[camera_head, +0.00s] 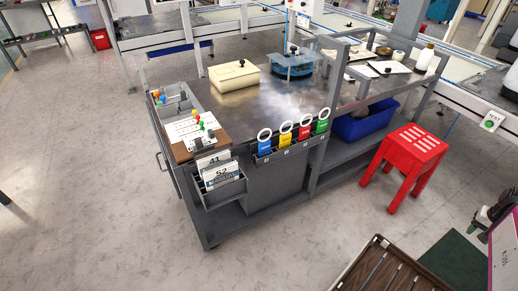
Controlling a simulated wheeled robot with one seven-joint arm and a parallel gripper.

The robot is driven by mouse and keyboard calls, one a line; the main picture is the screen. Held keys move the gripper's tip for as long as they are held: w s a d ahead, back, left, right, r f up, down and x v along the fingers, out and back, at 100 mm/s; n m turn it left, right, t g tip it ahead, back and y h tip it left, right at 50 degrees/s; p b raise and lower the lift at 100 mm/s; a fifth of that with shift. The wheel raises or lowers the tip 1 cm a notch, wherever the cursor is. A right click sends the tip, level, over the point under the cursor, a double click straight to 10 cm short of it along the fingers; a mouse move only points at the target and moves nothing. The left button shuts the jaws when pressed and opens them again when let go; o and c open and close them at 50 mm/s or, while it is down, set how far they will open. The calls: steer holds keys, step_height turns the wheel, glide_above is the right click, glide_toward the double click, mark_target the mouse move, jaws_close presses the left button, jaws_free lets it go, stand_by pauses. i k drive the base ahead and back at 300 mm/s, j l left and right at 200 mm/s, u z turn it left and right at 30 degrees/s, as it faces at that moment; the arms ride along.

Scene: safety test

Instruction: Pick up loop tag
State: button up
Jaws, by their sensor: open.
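Several loop tags hang in a row on a dark rail at the front edge of the workbench (225,105). Each has a white ring on top and a coloured body. From left to right they are the blue loop tag (264,146), the yellow loop tag (285,139), the red loop tag (304,132) and the green loop tag (322,125). They hang upright, side by side. Small label plates sit below them. My gripper is not in view.
Left of the tags, a grey rack (225,193) holds numbered cards. A cream box (234,76) stands on the bench. A red stool (404,163) and a blue bin (363,122) are at the right. A slatted brown surface (385,270) is below. Floor at lower left is clear.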

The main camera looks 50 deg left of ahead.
mark_target(285, 138)
steer(key=u, duration=2.4)
